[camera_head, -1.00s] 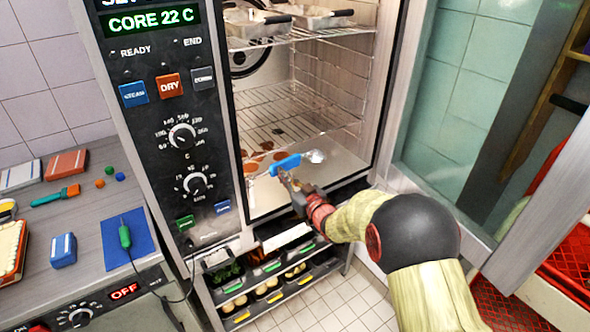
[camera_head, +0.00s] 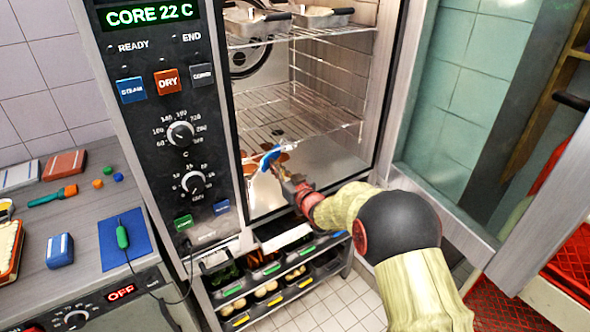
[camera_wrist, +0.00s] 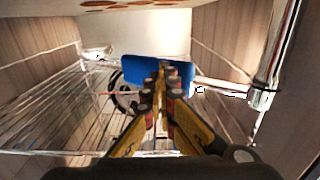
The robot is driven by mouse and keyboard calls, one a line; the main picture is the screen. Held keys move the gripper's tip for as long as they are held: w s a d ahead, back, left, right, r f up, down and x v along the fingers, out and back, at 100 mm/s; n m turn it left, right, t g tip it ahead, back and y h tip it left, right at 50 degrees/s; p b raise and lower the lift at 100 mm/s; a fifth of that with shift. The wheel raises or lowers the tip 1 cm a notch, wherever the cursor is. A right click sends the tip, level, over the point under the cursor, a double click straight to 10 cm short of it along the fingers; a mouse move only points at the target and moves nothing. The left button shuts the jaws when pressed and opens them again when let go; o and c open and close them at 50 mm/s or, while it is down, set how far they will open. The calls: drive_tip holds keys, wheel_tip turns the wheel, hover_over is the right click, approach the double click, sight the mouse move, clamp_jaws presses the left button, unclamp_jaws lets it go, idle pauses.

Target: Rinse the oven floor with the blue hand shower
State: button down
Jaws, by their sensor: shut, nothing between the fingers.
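The blue hand shower (camera_head: 270,157) is at the tip of my gripper (camera_head: 283,176), over the front left of the oven floor (camera_head: 325,165). In the wrist view its broad blue part (camera_wrist: 133,70) lies right at the closed fingertips (camera_wrist: 161,80). My fingers are shut; I see nothing between them, and how the shower is carried is unclear. Brown stains (camera_head: 285,157) show on the floor close to the blue part. In the wrist view stains (camera_wrist: 130,4) show at the top edge. The gripper and blue part hide some of the floor.
A wire rack (camera_head: 300,115) spans the oven above the floor, and pans (camera_head: 320,15) stand on a higher rack. The control panel (camera_head: 170,120) borders the opening on the left. The open glass door (camera_head: 450,120) stands at right.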

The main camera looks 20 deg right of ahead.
drive_tip(key=shift+b+x, duration=0.7)
drive_tip(key=shift+x, duration=1.95)
drive_tip(key=shift+s, duration=0.1)
idle(0.3)
drive_tip(key=p+v, duration=0.3)
drive_tip(key=v, duration=2.1)
idle(1.1)
